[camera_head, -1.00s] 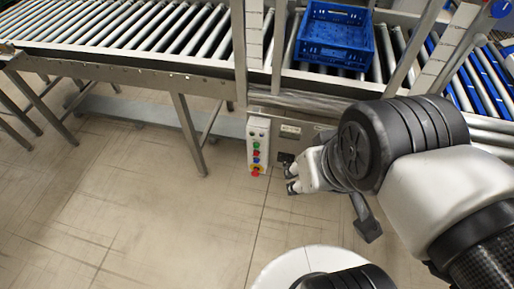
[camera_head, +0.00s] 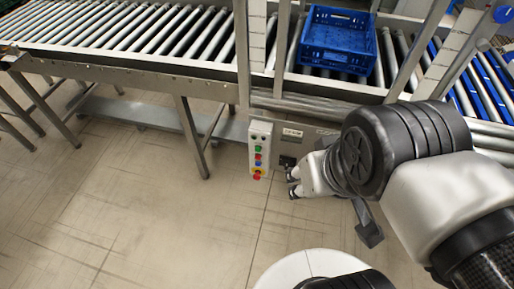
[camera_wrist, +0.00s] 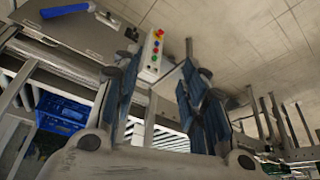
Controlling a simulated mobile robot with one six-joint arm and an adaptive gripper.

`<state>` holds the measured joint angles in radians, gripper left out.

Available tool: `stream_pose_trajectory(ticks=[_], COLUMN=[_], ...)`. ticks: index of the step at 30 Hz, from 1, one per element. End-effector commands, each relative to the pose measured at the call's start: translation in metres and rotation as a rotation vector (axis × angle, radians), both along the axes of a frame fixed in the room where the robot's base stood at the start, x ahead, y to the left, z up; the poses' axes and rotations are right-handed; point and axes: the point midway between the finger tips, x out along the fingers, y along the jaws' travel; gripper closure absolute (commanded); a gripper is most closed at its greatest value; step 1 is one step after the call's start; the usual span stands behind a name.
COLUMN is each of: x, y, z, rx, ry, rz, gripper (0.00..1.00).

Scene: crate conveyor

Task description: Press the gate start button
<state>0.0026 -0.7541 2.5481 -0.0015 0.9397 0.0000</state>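A narrow white button box (camera_head: 260,134) is mounted below the conveyor's front edge. It carries green, blue and red buttons in a column, with a red knob on yellow (camera_head: 257,174) at the bottom. Its labels are too small to read, so I cannot tell which button is the gate start. My gripper (camera_head: 293,181) is just right of the box's lower part, apart from it in the picture. In the wrist view, the box (camera_wrist: 147,63) shows between and beyond my fingers (camera_wrist: 160,72), which are spread with nothing between them.
A blue crate (camera_head: 337,55) sits on the roller conveyor (camera_head: 140,27) above and right of the box. A grey control panel (camera_head: 290,146) adjoins the box. Metal legs (camera_head: 190,136) stand to the left. The floor (camera_head: 150,220) in front is clear.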

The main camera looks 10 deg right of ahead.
Motion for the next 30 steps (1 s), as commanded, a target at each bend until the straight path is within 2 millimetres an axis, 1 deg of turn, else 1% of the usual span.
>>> stream_pose_trajectory(ticks=[1,2,18,30], x=[0.0000,0.0000,0.0000,0.0000], y=[0.0000,0.0000,0.0000,0.0000], z=[0.0000,0.0000,0.0000,0.0000], rx=[0.000,0.000,0.000,0.000], ry=[0.000,0.000,0.000,0.000], rz=[0.000,0.000,0.000,0.000], gripper=[0.62,0.64,1.00,1.00])
